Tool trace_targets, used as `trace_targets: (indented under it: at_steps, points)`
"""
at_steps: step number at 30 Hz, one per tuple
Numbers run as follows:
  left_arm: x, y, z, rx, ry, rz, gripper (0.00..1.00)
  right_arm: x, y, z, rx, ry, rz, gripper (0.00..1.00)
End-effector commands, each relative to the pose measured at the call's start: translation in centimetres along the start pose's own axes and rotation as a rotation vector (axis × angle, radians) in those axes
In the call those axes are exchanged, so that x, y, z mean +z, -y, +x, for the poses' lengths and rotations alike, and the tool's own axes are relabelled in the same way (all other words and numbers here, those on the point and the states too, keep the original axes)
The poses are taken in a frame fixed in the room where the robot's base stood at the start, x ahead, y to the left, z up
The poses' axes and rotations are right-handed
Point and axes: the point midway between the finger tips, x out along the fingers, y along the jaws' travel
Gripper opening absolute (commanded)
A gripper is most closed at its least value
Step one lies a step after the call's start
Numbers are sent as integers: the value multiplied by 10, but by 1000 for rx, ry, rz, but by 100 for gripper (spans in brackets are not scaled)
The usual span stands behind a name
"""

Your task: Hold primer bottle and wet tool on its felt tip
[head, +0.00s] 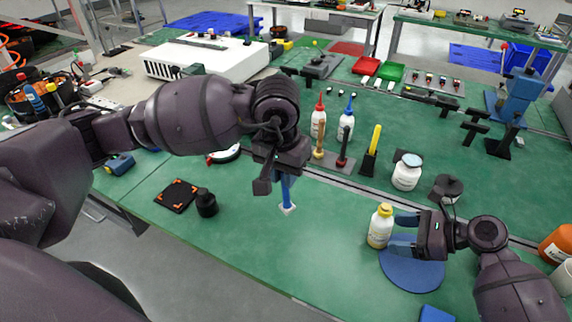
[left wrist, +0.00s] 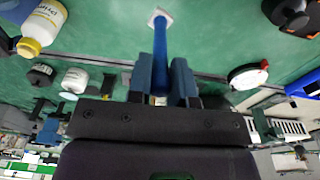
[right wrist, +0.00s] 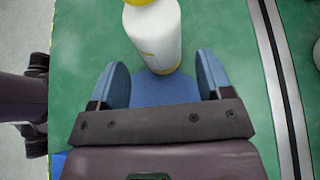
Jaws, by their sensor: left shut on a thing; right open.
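The primer bottle (head: 379,232) is white with a yellow cap and stands upright near the table's front edge; no felt tip shows on it. It also appears in the left wrist view (left wrist: 44,22) and the right wrist view (right wrist: 156,38). My right gripper (head: 405,232) is open beside it. My left gripper (head: 278,172) is shut on a blue tool (head: 286,192) with a white square end (head: 288,209). The tool points down, left of the bottle and apart from it.
A round blue mat (head: 415,274) lies under my right gripper. A black pot (head: 206,204) and a black pad with orange corners (head: 176,196) lie to the left. Behind stand red- and blue-tipped bottles, a white jar (head: 407,176) and a dark jar (head: 447,187). Green table between tool and bottle is clear.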

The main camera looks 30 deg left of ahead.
Motion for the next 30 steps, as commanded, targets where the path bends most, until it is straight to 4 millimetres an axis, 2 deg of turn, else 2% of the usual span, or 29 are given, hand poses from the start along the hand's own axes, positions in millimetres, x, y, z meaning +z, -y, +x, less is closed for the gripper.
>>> trace_targets:
  at_steps: [1, 4, 12, 24, 26, 30]
  points:
    - [1, 0, 9, 0, 9, 0, 0, -4, -1, 8, 3, 1, 2, 72]
    - [0, 0, -1, 0, -1, 0, 0, 2, 0, 17, -1, 2, 0, 72]
    - [0, 0, -3, 0, -3, 0, 0, 1, 0, 38, -1, 0, -2, 72]
    - [0, 0, -3, 0, -3, 0, 0, 1, 0, 42, -1, 0, -2, 72]
    - [0, 0, -3, 0, -3, 0, 0, 1, 0, 42, -1, 0, -2, 65]
    - [0, 0, -3, 0, -3, 0, 0, 0, 0, 42, -1, 0, -2, 43]
